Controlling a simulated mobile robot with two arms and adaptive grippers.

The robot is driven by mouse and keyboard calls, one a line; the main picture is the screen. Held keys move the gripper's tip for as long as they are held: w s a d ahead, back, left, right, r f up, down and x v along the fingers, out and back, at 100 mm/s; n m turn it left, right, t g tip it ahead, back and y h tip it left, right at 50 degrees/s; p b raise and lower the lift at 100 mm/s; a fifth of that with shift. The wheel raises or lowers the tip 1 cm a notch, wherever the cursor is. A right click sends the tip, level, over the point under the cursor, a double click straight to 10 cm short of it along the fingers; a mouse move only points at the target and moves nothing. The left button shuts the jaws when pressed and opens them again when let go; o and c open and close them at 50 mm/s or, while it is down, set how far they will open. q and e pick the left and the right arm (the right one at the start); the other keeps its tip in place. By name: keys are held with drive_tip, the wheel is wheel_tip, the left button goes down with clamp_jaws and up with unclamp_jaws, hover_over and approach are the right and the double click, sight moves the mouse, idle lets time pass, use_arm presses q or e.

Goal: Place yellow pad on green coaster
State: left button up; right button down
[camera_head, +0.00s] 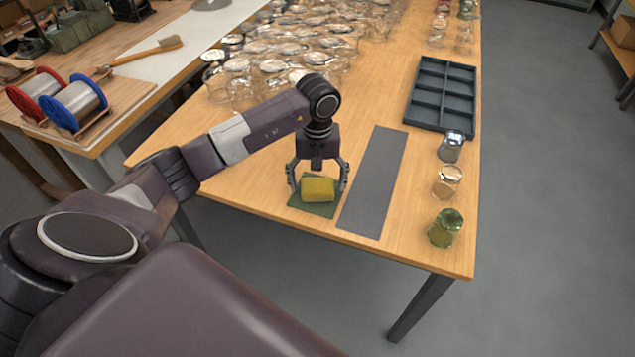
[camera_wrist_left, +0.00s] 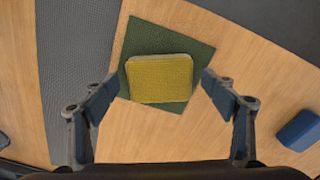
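The yellow pad (camera_head: 317,189) lies on the green coaster (camera_head: 325,209) near the table's front edge. My left gripper (camera_head: 318,180) points down over the pad. In the left wrist view its two fingers (camera_wrist_left: 158,84) are spread on either side of the pad, with a gap at each side. My right gripper is in neither view.
A grey strip (camera_head: 374,180) lies beside the coaster. Several glasses, including a green one (camera_head: 445,228), stand along the right edge, below a dark compartment tray (camera_head: 442,93). Many clear glasses (camera_head: 285,50) crowd the back. A blue block (camera_wrist_left: 300,130) shows in the wrist view.

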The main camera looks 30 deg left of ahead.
sight(318, 186)
use_arm(q)
drive_tip(key=shift+r, duration=0.1)
drive_tip(key=shift+r, duration=0.15)
wheel_tip(318, 186, up, 12)
drive_tip(key=b, duration=0.2)
idle(0.6)
